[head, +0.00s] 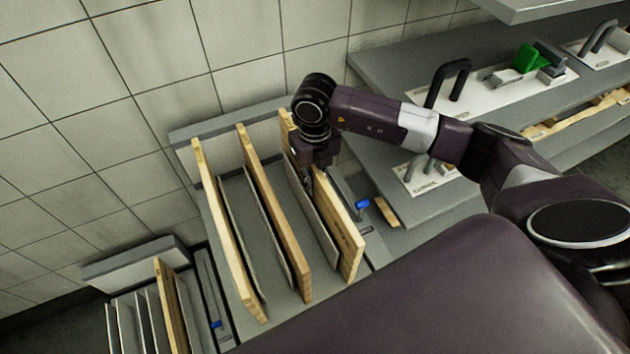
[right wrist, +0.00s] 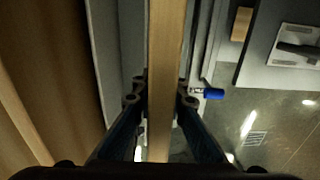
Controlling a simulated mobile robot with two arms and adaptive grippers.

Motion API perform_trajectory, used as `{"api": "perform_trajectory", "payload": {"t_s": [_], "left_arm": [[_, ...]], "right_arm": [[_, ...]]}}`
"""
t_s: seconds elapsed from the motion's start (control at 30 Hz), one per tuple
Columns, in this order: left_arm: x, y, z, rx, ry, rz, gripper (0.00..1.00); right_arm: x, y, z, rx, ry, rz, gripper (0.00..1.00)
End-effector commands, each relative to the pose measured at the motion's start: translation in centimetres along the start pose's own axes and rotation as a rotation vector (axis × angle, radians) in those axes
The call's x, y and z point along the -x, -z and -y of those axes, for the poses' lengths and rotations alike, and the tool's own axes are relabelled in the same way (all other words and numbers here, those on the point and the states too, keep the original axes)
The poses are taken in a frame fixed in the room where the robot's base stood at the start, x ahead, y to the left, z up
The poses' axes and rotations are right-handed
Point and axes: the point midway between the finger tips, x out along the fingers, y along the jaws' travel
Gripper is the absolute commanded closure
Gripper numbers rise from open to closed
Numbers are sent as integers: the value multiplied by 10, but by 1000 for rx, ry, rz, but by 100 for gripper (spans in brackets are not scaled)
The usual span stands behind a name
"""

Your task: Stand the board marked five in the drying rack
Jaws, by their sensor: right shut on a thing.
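My right gripper (head: 308,178) is shut on the rightmost upright wooden board (head: 346,240). In the right wrist view, my right gripper (right wrist: 161,98) has one finger on each side of the pale board edge (right wrist: 166,45). The held board stands among other boards in a grey holder (head: 180,133) against the tiled wall. I cannot read any number on it. A middle wooden board (head: 274,215) and a left wooden board (head: 226,235) stand to its left. I cannot tell which holder is the drying rack. My left gripper is not in view.
Thin grey sheets (head: 255,228) stand between the boards. A lower holder (head: 135,262) at bottom left has several sheets and a wooden board (head: 170,300). A grey shelf (head: 385,75) with handled tools is close on the right. A blue-tipped part (head: 362,204) is beside the held board.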

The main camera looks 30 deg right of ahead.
Motion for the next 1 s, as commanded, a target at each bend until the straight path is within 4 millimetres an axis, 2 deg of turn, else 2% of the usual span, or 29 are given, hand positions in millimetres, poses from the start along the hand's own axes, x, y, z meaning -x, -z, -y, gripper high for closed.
{"api": "perform_trajectory", "payload": {"t_s": [0.17, 0.2, 0.37, 0.6, 0.73, 0.87, 1.0], "left_arm": [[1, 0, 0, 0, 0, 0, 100], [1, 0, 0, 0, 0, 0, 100], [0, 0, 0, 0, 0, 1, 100], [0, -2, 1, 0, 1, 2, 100], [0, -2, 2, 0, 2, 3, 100], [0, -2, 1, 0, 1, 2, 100], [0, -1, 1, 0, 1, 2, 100]], "right_arm": [[2, -1, 0, 0, -1, 3, 100], [2, -1, 0, 0, -1, 3, 83], [1, 0, 0, 0, -1, 2, 67], [-1, 1, 0, 0, 1, -3, 67], [7, 0, 0, 1, 1, 0, 67], [28, -1, 0, 1, 0, 3, 67], [59, -2, 0, 2, 0, 6, 67]]}}
